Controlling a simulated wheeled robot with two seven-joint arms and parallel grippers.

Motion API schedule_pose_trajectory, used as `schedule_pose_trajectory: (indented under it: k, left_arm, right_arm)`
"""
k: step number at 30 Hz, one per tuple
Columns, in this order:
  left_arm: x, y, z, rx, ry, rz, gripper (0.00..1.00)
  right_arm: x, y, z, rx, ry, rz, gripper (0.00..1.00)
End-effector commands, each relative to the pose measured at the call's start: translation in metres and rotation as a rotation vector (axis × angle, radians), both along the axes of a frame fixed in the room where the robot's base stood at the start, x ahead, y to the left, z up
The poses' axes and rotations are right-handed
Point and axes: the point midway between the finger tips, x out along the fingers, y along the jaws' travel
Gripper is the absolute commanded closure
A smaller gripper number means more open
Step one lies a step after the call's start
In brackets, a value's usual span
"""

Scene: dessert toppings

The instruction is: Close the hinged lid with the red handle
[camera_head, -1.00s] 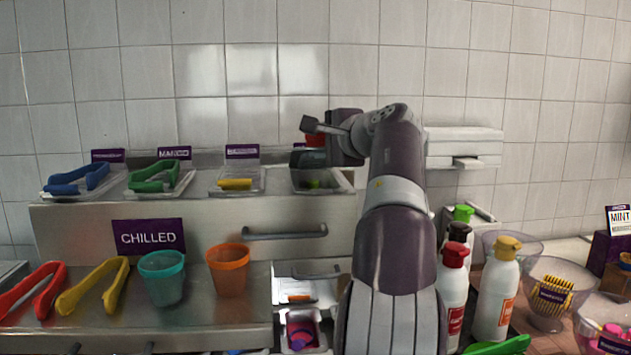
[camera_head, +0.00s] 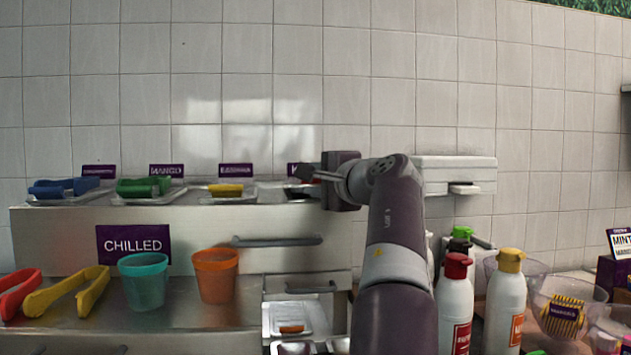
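My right arm rises from the bottom, and its gripper (camera_head: 308,173) points left over the right end of the raised tray shelf. The gripper is seen side-on, so its opening does not show. Just below it is the rightmost tray (camera_head: 303,189), which looks dark on top and is partly covered by the gripper. I cannot make out the red handle or the hinged lid clearly; the gripper and wrist block that spot. Whether the gripper touches anything there cannot be told. My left gripper is not in view.
Teal (camera_head: 144,281) and orange (camera_head: 215,276) cups stand on the lower counter. Red-capped (camera_head: 456,300) and yellow-capped (camera_head: 505,300) bottles stand right of my arm.

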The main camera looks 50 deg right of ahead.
Motion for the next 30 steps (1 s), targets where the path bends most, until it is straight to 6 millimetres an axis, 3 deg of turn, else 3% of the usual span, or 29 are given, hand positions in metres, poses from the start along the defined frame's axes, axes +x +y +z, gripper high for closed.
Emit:
schedule_pose_trajectory:
  k: [3,4,6,20,23,30]
  left_arm:
    - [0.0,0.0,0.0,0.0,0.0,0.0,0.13]
    - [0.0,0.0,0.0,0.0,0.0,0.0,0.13]
    - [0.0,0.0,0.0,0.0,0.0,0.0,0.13]
    - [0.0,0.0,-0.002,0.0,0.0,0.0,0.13]
    - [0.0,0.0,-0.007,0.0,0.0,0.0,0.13]
    - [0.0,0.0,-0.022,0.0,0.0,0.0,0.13]
  right_arm:
    - [0.0,-0.002,-0.001,0.0,0.001,-0.004,1.0]
    - [0.0,-0.002,-0.001,0.0,0.002,-0.004,0.6]
    - [0.0,-0.002,-0.001,0.0,0.002,-0.003,0.44]
    - [-0.003,0.0,-0.001,0.0,0.0,-0.002,0.44]
    - [-0.015,0.003,-0.002,0.0,0.001,-0.004,0.44]
    - [-0.068,0.02,0.001,-0.003,0.0,-0.007,0.44]
